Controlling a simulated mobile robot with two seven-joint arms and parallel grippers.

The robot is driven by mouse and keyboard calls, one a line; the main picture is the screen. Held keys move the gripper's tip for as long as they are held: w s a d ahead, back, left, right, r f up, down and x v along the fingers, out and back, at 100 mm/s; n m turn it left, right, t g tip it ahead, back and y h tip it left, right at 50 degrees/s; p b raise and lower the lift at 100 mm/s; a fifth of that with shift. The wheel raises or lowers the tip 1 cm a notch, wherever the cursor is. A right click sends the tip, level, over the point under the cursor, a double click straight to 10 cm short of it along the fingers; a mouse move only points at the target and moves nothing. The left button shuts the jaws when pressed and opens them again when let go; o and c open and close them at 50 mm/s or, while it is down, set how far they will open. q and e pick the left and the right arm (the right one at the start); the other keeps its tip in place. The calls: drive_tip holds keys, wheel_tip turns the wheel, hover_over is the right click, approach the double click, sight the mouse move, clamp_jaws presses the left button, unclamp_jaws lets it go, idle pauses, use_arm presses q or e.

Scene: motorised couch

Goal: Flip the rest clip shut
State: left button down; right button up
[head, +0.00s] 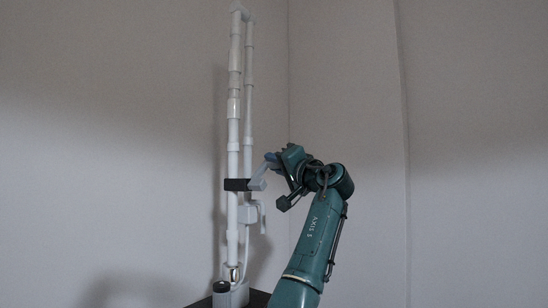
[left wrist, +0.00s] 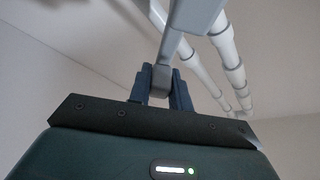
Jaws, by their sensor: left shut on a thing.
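A tall white stand of two parallel poles (head: 233,120) rises left of centre in the head view. A grey clip lever (head: 259,178) sticks out to the right of the poles at mid height, beside a black block (head: 236,184); I take this lever to be the rest clip. My left gripper (head: 271,160) is at the lever's upper end. In the left wrist view its dark blue fingers (left wrist: 160,88) are shut on the end of the grey lever (left wrist: 167,50). The lever is tilted and stands out from the poles. My right gripper is not in view.
A white bracket with a hooked part (head: 252,212) is on the pole below the lever. The stand's white base (head: 232,291) rests on a dark surface (head: 258,299). Plain walls stand behind, and the space to the right of my arm is clear.

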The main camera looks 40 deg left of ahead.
use_arm(q)
drive_tip(key=shift+w+f+m+t+h, duration=0.25)
drive_tip(key=shift+m+t+h, duration=0.05)
drive_tip(key=shift+m, duration=0.3)
drive_tip(key=f+m+p, duration=0.1)
drive_tip(key=m, duration=0.1)
drive_tip(key=w+f+m+h+p, duration=0.1)
drive_tip(key=f+m, duration=0.1)
drive_tip(key=f+m+h+p, duration=0.1)
drive_tip(key=f+m, duration=0.1)
drive_tip(key=m, duration=0.1)
drive_tip(key=shift+w+a, duration=0.1)
drive_tip(key=shift+w, duration=0.05)
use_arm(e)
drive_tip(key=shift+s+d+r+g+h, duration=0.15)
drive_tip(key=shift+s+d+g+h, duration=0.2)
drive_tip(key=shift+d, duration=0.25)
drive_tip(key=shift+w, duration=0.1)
use_arm(q)
drive_tip(key=c, duration=1.3)
unclamp_jaws()
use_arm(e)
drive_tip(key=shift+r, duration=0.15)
